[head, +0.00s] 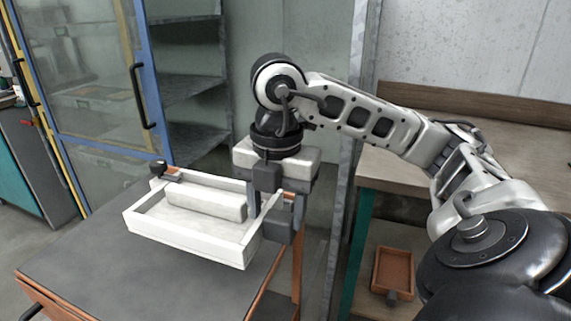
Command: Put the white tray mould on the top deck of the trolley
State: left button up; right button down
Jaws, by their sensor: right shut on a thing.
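The white tray mould (188,240) is a shallow open box with a raised white block inside. It is over the dark top deck of the trolley (110,265), near the deck's far right part. It looks roughly level; I cannot tell whether its underside touches the deck. My right gripper (271,205) points down and is shut on the mould's right end wall. A small dark piece (163,171) shows at the mould's far left corner; I cannot tell what it belongs to. My left gripper is not in view.
A glass-doored cabinet (80,75) with a blue frame and grey shelves (188,90) stands behind the trolley. A wooden bench (470,115) is at the right, with a brown tray (393,268) on its lower level. The near left of the trolley deck is clear.

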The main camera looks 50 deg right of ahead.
aim_at(241, 204)
jog(key=w, duration=0.1)
jog(key=w+a+f, duration=0.1)
jog(key=w, duration=0.1)
jog(key=w+a+f, duration=0.1)
jog(key=w, duration=0.1)
jog(key=shift+w+a+p, duration=0.15)
jog(key=shift+w+p, duration=0.1)
jog(key=shift+p, duration=0.1)
jog(key=w+f, duration=0.2)
jog(key=f, duration=0.1)
jog(key=w+a+f, duration=0.1)
jog(key=shift+w+a+f, duration=0.1)
jog(key=shift+w+f, duration=0.15)
jog(key=shift+f, duration=0.1)
jog(key=f, duration=0.2)
jog(key=w+f, duration=0.1)
jog(key=f, duration=0.1)
jog(key=shift+w+a, duration=0.1)
jog(key=shift+a, duration=0.1)
jog(key=shift+f, duration=0.3)
jog(key=c, duration=0.5)
grip_release()
jog(key=shift+f, duration=0.15)
